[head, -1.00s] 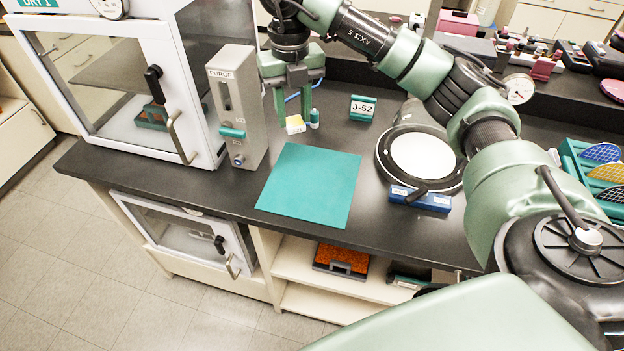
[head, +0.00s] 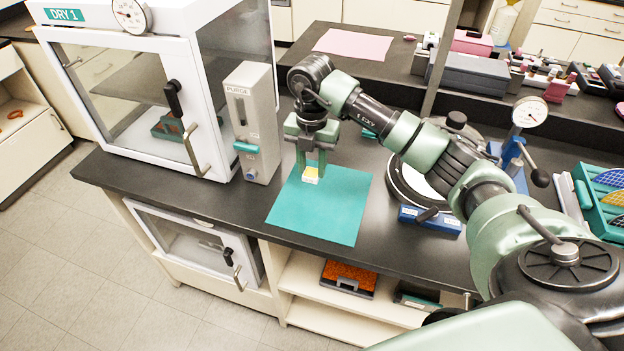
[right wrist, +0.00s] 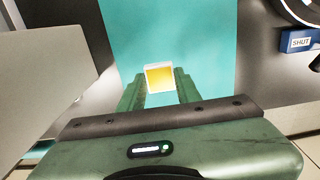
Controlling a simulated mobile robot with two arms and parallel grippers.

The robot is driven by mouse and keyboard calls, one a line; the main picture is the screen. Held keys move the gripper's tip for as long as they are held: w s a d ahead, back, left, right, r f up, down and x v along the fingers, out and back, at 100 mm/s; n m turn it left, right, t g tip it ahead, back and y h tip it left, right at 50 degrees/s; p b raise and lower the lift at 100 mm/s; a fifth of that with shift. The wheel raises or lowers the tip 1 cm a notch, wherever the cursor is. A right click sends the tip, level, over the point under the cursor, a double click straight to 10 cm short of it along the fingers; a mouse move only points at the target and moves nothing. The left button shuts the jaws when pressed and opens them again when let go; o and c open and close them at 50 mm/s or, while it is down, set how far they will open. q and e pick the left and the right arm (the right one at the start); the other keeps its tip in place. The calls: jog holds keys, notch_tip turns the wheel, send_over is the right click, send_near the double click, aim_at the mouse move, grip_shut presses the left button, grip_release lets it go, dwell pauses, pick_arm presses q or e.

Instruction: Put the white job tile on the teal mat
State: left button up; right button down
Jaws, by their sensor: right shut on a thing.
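The teal mat (head: 325,213) lies flat near the front edge of the dark bench; it also fills the upper middle of the right wrist view (right wrist: 185,30). My right gripper (head: 311,172) points down over the back part of the mat. It is shut on the white job tile (head: 311,176), which has a yellow face. In the right wrist view the tile (right wrist: 159,77) sits between the fingertips with the mat behind it. I cannot tell whether the tile touches the mat. My left gripper is not in view.
A grey PURGE unit (head: 251,120) and a white dry cabinet (head: 130,100) stand left of the mat. A blue block (head: 430,219) and a round stage (head: 405,185) are at its right. The mat's front part is clear.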

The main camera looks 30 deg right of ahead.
aim_at(312, 172)
notch_tip(312, 172, down, 6)
jog(key=shift+r+p, duration=0.1)
jog(key=shift+p, duration=0.5)
jog(key=shift+f, duration=0.2)
jog(key=c, duration=1)
grip_release()
jog(key=shift+f, duration=0.1)
notch_tip(312, 172, up, 11)
jog(key=b, duration=0.3)
jog(key=shift+r+b, duration=0.3)
jog(key=shift+r, duration=0.35)
